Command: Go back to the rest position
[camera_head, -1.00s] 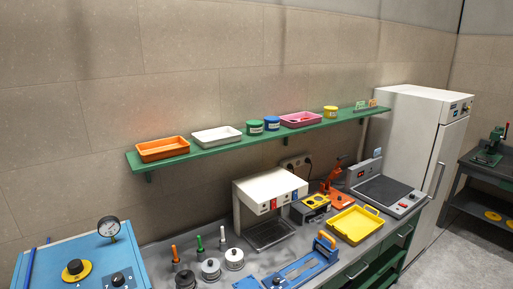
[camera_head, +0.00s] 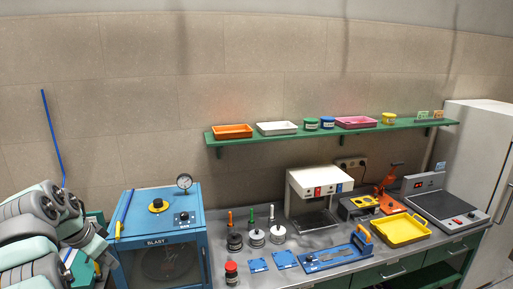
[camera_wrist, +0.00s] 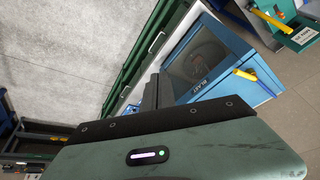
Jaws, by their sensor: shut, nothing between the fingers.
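My gripper (camera_wrist: 152,92) shows in the wrist view as dark fingers, shut and empty, beyond the broad grey-green wrist housing. It points past the blue BLAST cabinet (camera_wrist: 215,65), with no object at its fingertips. In the head view my arm's grey-green links fill the lower left corner, left of the blue BLAST cabinet (camera_head: 160,243). I cannot make out my gripper there.
The metal bench (camera_head: 330,238) holds weights with coloured handles, a white press (camera_head: 318,182), a yellow tray (camera_head: 402,229) and a hot plate (camera_head: 445,208). A green shelf (camera_head: 240,137) with trays and jars runs above.

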